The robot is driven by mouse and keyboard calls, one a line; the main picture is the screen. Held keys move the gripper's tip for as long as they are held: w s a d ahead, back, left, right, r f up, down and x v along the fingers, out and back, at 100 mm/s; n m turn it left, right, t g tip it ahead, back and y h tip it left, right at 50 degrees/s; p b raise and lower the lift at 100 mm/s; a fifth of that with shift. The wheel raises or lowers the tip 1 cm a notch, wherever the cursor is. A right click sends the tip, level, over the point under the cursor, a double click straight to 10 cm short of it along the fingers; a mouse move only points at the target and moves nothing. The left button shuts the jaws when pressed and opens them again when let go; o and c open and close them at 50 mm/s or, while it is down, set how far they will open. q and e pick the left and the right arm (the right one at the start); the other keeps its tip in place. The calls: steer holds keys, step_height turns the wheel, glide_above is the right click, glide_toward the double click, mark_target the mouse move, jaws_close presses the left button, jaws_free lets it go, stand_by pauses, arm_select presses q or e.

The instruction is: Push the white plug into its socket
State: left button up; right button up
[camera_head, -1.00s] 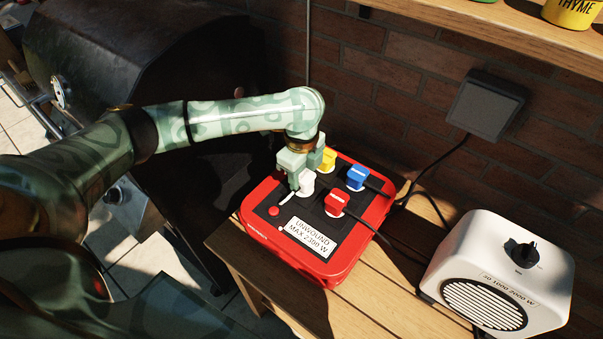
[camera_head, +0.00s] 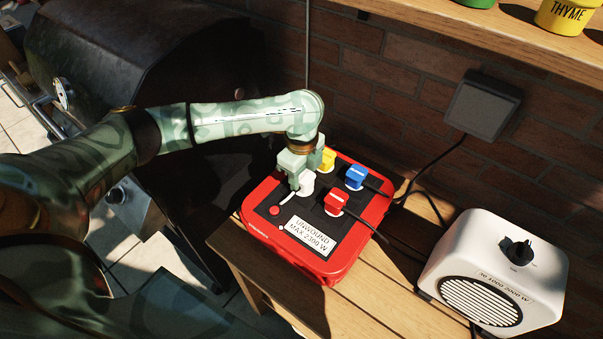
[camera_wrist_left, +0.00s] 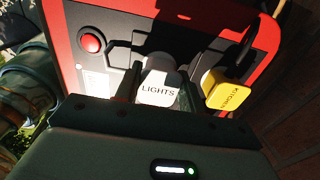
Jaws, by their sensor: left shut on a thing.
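The white plug (camera_head: 306,183) is at the left socket of the red power box (camera_head: 262,236). In the left wrist view the white plug (camera_wrist_left: 158,88) reads "LIGHTS". My left gripper (camera_head: 304,176) is shut on it from above, with one finger on each side. The socket itself is hidden under the plug and fingers, so I cannot tell how deep the plug sits. My right gripper is not in view.
Yellow (camera_head: 327,159), blue (camera_head: 356,177) and red (camera_head: 336,202) plugs sit close by in the box. A red button (camera_head: 274,211) is on its top. A white heater (camera_head: 496,270) stands at right on the wooden bench (camera_head: 370,307). A brick wall and a dark grill (camera_head: 140,70) lie behind.

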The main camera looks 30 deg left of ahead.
arm_select(q)
steer(key=shift+f, duration=0.45)
steer(key=o, duration=1)
step_height(320, 180, up, 16)
steer(key=p, duration=0.7)
steer(key=shift+r, duration=0.1)
